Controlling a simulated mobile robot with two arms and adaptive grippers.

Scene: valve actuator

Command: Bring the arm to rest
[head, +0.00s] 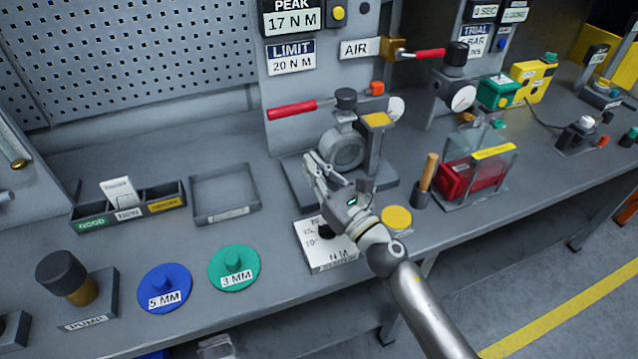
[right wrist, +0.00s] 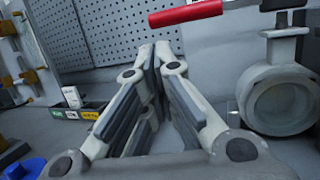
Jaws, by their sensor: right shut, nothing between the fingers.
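My right gripper (head: 312,165) is over the bench in front of the valve body in the head view, its arm coming in from the lower right. In the right wrist view its fingertips (right wrist: 155,48) meet, and nothing is between them. The grey round valve body (head: 343,148) stands just right of the fingers, and it also shows in the right wrist view (right wrist: 282,102). The red lever (head: 292,109) above it points left, and it is at the top of the right wrist view (right wrist: 186,13). My left gripper is not in view.
A white N M dial plate (head: 318,258) lies below my gripper. A green 3 MM disc (head: 246,277), a blue 5 MM disc (head: 182,299) and an empty grey tray (head: 200,214) are to the left. A wooden-handled tool (head: 429,171) and a clear box with red contents (head: 510,163) stand right.

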